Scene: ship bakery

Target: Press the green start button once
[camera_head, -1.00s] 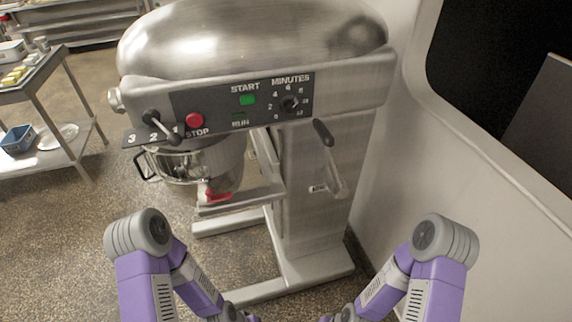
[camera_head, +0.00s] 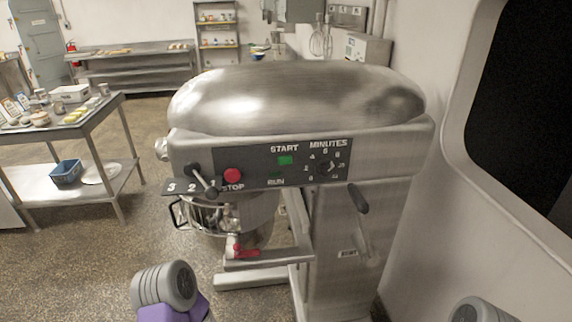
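Nothing touches the start button. Only parts of my two arms show along the bottom edge. Both grippers are out of the picture.
The speed lever (camera_head: 203,181) sticks out at the panel's left, and a black-handled lever (camera_head: 358,199) at the lower right. A mixing bowl (camera_head: 222,222) hangs below the head. A steel table (camera_head: 127,150) stands at left. A white wall is close at right.

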